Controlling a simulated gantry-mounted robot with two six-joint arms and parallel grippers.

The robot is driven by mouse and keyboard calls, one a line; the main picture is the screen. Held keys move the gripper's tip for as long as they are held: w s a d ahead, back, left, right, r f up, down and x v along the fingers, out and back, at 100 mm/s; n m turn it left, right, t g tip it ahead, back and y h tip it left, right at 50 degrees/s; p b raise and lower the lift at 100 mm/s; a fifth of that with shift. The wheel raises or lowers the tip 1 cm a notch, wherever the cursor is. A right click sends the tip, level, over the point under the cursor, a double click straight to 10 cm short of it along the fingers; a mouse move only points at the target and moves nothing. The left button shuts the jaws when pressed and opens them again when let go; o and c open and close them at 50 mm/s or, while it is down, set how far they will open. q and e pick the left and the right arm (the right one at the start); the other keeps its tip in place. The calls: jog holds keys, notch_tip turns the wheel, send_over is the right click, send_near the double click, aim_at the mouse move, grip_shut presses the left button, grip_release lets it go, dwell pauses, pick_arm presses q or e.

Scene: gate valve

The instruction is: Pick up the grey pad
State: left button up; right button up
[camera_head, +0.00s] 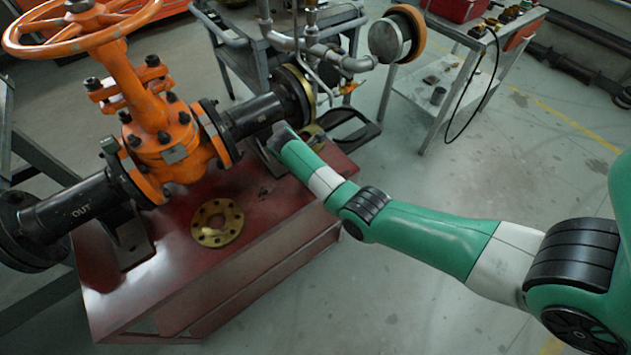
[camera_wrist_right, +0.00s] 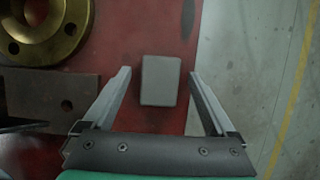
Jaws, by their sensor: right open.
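The grey pad (camera_wrist_right: 160,82) is a small rectangular block lying flat on the dark red tabletop (camera_wrist_right: 125,45) in the right wrist view. My right gripper (camera_wrist_right: 159,73) is open, with one finger on the left of the pad and one on the right. Gaps show between the pad and both fingers, so it is not held. In the head view my right arm reaches in from the right, and its hand (camera_head: 283,134) is at the table's far right part, by the pipe. I cannot make out the pad there. My left gripper is not in view.
An orange gate valve (camera_head: 165,130) with black pipes stands over the red table (camera_head: 130,300). A brass flange (camera_head: 218,239) lies on the table's middle. In the wrist view, a metal plate with holes (camera_wrist_right: 45,92) lies left of the gripper, and bare floor (camera_wrist_right: 245,60) is right.

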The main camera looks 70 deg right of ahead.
jog(key=c, duration=1.4)
jog(key=shift+r, duration=0.1)
jog(key=shift+c, duration=0.2)
jog(key=r+p, duration=0.2)
jog(key=r, duration=0.1)
jog(key=r+p, duration=0.1)
jog(key=p, duration=0.1)
jog(key=shift+a+r, duration=0.2)
jog(key=shift+a, duration=0.05)
jog(key=s+a+r+p, duration=0.2)
jog(key=a+r+p, duration=0.6)
jog(key=a+p, duration=0.3)
jog(key=shift+s+a+r, duration=0.2)
jog(key=shift+s+a, duration=0.1)
jog(key=shift+a, duration=0.9)
